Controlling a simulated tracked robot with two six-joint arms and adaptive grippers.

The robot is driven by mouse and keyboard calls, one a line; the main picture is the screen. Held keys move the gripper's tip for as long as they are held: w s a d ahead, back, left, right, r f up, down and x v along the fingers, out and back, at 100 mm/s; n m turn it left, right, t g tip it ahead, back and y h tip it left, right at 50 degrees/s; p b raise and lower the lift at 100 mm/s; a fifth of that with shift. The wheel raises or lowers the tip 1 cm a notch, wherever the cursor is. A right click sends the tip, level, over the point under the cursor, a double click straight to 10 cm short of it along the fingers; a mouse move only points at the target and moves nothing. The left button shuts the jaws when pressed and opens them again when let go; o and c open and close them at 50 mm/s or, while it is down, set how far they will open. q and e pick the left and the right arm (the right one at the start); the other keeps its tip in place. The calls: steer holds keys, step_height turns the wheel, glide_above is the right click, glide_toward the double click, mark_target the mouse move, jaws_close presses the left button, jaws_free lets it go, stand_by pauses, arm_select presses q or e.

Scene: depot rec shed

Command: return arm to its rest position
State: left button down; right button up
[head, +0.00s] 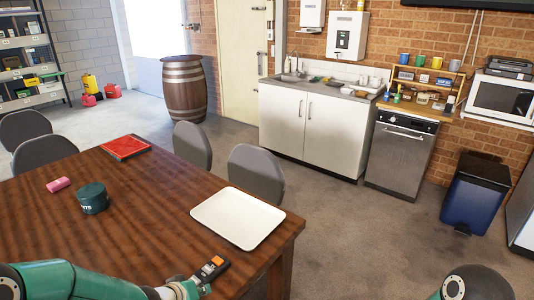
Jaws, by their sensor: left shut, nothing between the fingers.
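My left arm comes in teal along the bottom left, over the near part of the brown wooden table (140,220). My left gripper (212,270) is at its end, dark with orange and pale patches, near the table's front right corner. It is shut and holds nothing. Its fingertips are small and hard to make out. It is below the white tray (238,217) in the picture and apart from it. A teal and black part of my right arm shows at the bottom right edge; its gripper is out of view.
On the table are a dark green tin (93,198), a pink roll (58,184) and a red tray (125,147). Grey chairs (255,172) stand along the far side. Beyond are a barrel (184,88), white cabinet (307,125) and blue bin (475,195). The floor between is clear.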

arm_select(q)
steer(key=s+d+f+m+g, duration=0.1)
steer(key=s+d+f+g, duration=0.1)
steer(key=s+f, duration=0.6)
steer(key=s+d+f+g, duration=0.2)
steer(key=s+f+g, duration=0.3)
steer(key=s+f, duration=0.4)
steer(key=s, duration=0.7)
steer(key=shift+s+d+f+m, duration=0.3)
steer(key=shift+s+m, duration=0.1)
